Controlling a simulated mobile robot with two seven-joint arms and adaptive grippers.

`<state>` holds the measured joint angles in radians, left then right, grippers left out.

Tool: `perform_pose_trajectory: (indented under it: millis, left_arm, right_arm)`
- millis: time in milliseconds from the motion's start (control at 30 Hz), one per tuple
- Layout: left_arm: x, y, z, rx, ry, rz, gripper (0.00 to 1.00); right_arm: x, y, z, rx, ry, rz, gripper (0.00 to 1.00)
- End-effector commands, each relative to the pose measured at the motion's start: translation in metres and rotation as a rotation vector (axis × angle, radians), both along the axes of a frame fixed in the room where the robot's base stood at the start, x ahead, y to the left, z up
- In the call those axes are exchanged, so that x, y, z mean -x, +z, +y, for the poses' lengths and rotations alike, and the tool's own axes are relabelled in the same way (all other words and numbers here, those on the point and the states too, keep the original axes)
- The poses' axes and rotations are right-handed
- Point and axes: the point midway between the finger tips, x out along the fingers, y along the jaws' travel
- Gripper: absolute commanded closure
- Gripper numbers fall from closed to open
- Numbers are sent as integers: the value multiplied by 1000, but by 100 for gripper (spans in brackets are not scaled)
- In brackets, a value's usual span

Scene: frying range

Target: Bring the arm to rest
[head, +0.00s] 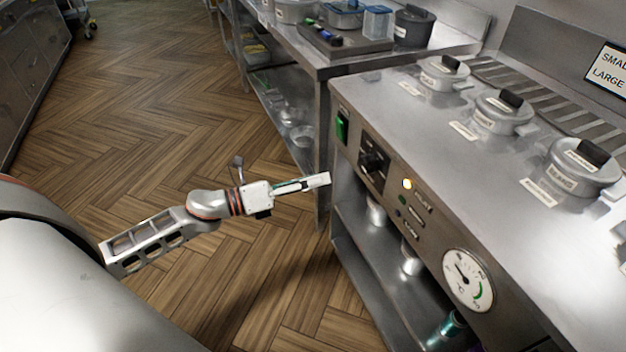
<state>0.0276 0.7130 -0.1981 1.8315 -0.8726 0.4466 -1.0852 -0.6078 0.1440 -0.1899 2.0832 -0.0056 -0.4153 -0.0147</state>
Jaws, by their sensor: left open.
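My left gripper (316,182) is in the head view, left of the frying range's front panel. It is open, with nothing seen between its fingers. Its arm (150,241) comes in from the left over the wooden floor. The fingertips point right, toward the range (440,229), close to the panel's left edge; I cannot tell if they touch it. My right gripper is not in view.
Lidded pots (503,112) stand on top. A steel table (330,66) stands behind. The herringbone floor (140,110) on the left is clear.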

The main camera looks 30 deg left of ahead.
Motion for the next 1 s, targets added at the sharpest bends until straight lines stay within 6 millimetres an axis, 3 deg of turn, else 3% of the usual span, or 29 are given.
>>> perform_pose_trajectory:
  millis: [300,467,567,667,800,900,1000]
  left_arm:
    - [2,0,-1,27,11,18,51]
    - [20,-9,-10,301,116,204,51]
    - [46,-32,-15,621,251,436,51]
    - [84,-67,-22,970,415,698,51]
    - [152,-119,-40,1405,655,1022,51]
    - [193,-144,-54,1618,789,1174,51]
    - [221,-159,-65,1750,880,1266,51]
  right_arm:
    - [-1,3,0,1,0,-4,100]
    - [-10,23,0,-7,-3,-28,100]
    - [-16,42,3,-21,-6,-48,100]
    - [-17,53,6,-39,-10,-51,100]
    - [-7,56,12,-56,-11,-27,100]
    - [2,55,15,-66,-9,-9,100]
    - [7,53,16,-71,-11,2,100]
